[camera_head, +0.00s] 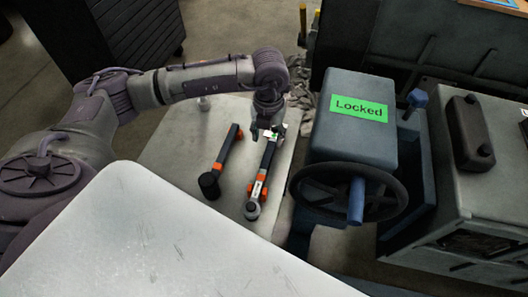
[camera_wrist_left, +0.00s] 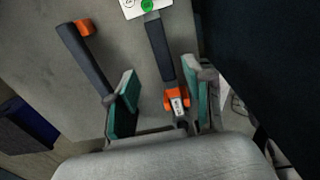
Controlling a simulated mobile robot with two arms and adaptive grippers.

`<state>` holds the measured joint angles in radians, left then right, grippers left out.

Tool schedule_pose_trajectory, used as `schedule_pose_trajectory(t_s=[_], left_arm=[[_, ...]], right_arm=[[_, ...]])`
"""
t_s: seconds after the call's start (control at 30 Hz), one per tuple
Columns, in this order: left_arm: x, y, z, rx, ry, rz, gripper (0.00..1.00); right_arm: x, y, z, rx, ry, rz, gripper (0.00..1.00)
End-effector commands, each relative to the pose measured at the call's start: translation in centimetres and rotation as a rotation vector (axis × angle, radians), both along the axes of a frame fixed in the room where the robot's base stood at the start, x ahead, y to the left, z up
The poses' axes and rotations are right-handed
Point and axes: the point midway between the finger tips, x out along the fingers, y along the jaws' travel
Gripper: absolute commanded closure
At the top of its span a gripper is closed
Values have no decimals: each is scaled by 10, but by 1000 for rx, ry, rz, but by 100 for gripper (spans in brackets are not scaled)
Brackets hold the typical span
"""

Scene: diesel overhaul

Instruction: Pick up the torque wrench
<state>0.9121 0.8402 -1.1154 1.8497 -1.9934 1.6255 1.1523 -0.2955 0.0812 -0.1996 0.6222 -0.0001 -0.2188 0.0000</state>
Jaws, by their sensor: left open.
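Two dark-handled wrenches with orange parts lie side by side on a grey tabletop. The left wrench (camera_head: 220,162) shows no tag. The right wrench (camera_head: 262,178) has a white label on its shaft and a round head at its near end. A white tag with a green mark (camera_wrist_left: 150,6) lies at its handle end. My left gripper (camera_head: 267,130) is over the right wrench's handle, partly hiding it. In the left wrist view, my open left gripper (camera_wrist_left: 163,97) has its fingers on either side of the right wrench (camera_wrist_left: 160,48); contact is not visible. The left wrench (camera_wrist_left: 84,54) lies outside the fingers.
The tabletop (camera_head: 170,150) has bare room left of the wrenches. To the right stands a blue-grey machine (camera_head: 350,142) with a green "Locked" sign (camera_head: 358,107) and a dark handwheel (camera_head: 318,190). A pale flat surface (camera_head: 150,240) fills the near left.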

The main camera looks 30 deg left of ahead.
Motion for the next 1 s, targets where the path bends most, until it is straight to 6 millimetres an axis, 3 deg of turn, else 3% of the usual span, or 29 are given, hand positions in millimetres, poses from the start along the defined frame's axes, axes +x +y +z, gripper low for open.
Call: schedule_pose_trajectory(t_s=[0.17, 0.4, 0.7, 1.0], left_arm=[[0, -1, -32, -1, 2, 0, 48], [0, -1, -48, 0, 1, -1, 48], [-1, -2, -90, -1, 2, 1, 48], [0, -2, -94, -1, 0, 0, 48]], right_arm=[[-21, -1, -1, -3, 31, 0, 60], [-8, 0, 1, -1, 13, 1, 60], [1, 0, 5, 0, -1, 0, 60], [-3, 0, 5, 0, 5, 0, 60]])
